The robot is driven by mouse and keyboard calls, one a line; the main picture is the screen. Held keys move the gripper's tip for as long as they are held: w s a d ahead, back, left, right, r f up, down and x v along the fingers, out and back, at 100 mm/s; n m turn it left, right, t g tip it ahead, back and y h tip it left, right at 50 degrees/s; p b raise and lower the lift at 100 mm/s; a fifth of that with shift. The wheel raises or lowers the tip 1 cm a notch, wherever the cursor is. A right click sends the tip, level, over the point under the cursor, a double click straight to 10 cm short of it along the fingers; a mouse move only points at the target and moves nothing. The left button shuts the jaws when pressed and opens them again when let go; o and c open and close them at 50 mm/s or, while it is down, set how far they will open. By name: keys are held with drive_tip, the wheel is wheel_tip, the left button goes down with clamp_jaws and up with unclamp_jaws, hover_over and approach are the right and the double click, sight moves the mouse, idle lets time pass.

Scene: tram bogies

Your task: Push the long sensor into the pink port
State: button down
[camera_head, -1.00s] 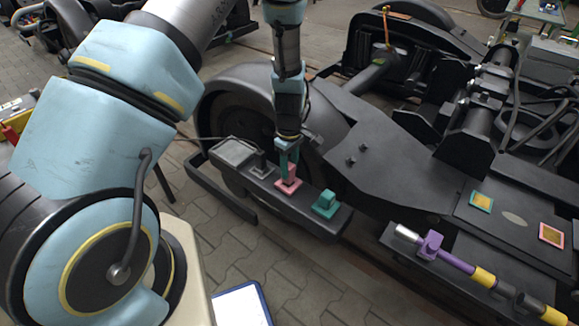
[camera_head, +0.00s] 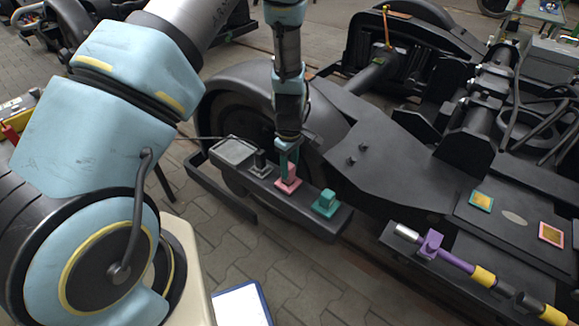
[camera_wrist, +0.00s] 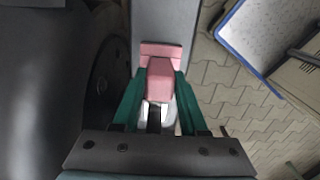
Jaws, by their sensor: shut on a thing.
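My gripper (camera_head: 287,168) points down over the black bar, with its teal-green fingers shut on an upright pink block (camera_wrist: 160,82). In the wrist view the block sits between the fingertips (camera_wrist: 157,90), over a flat pink base (camera_wrist: 160,48) on the bar. In the head view the pink base (camera_head: 288,186) shows just under the fingers. Whether the block is the long sensor or part of the pink port I cannot tell; the fingers hide its sides and the join. A flat pink-framed square (camera_head: 552,234) lies on the bogie plate at the right.
On the bar (camera_head: 312,215), a dark post (camera_head: 260,163) stands left of the pink base and a teal block (camera_head: 326,203) right of it. A grey box (camera_head: 234,152) is at the bar's left end. A purple and yellow rod (camera_head: 455,262) lies at the right.

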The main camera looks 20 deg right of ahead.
drive_tip(key=shift+f, duration=0.3)
drive_tip(key=shift+c, duration=1.8)
unclamp_jaws()
wheel_tip(320, 180, up, 11)
drive_tip(key=shift+f, duration=0.1)
drive_tip(key=w+a+r+m+p, duration=0.3)
drive_tip(key=a+r+p, duration=0.3)
drive_tip(key=a+r, duration=1.05)
drive_tip(key=s+a+r+m+p, duration=0.2)
drive_tip(key=s+a+r, duration=0.1)
drive_tip(key=a+r, duration=0.2)
drive_tip(key=s+a+r+m+t+p, duration=0.1)
drive_tip(key=s+a+r+m+p, duration=0.1)
drive_tip(key=a+r, duration=0.4)
drive_tip(key=s+a+p, duration=0.1)
drive_tip(key=a, duration=0.2)
drive_tip(key=shift+s+t, duration=0.3)
